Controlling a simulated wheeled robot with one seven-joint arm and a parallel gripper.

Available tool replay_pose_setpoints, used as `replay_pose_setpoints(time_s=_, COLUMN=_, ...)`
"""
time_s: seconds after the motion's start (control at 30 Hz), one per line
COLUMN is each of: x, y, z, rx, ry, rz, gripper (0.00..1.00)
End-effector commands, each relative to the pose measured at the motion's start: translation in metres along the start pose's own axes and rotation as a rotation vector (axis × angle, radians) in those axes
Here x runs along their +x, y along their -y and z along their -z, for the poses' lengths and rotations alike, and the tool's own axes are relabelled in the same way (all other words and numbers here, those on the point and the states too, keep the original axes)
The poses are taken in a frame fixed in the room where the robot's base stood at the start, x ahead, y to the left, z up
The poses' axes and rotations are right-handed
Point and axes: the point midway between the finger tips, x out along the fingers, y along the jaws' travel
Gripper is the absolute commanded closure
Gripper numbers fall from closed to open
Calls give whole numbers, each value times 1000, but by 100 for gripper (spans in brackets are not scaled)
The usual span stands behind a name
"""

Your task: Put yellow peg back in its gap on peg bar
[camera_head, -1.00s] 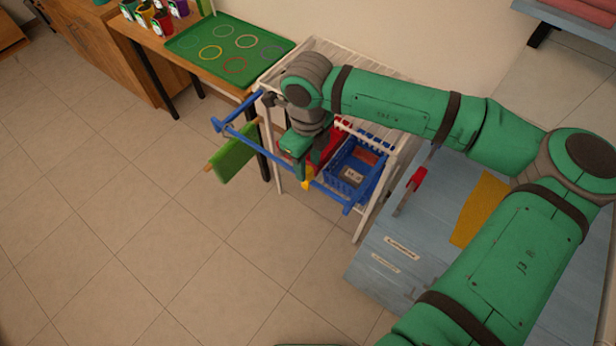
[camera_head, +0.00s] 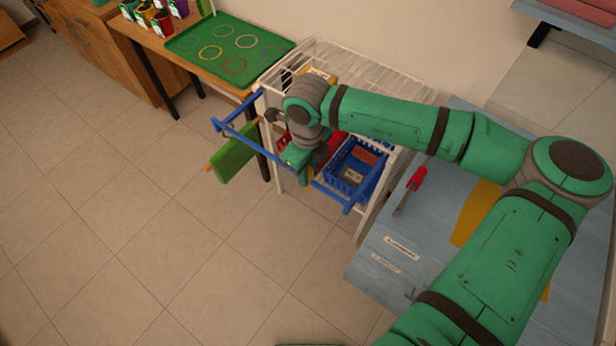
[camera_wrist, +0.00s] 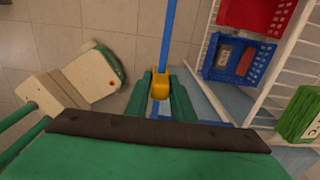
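The yellow peg (camera_wrist: 160,85) shows in the wrist view between the two green fingers of my gripper (camera_wrist: 160,95). The fingers close in on both sides of it, and it lines up with the blue peg bar (camera_wrist: 168,35). Whether the peg is seated in the bar or just above it I cannot tell. In the head view my gripper (camera_head: 304,170) is at the near blue bar (camera_head: 245,142) on the front of the white rack.
A green cloth or board (camera_head: 235,155) hangs at the left part of the bar. A blue basket (camera_head: 352,170) stands in the white rack (camera_head: 330,60), with a red basket beside it. A blue-grey cabinet (camera_head: 400,245) with a red-handled tool is at right. The floor in front is clear.

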Motion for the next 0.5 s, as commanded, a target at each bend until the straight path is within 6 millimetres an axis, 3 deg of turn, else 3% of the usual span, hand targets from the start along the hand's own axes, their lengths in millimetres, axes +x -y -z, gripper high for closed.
replay_pose_setpoints(time_s=0.5, x=-19, y=0, z=0, rx=0, ry=0, rz=1, gripper=91)
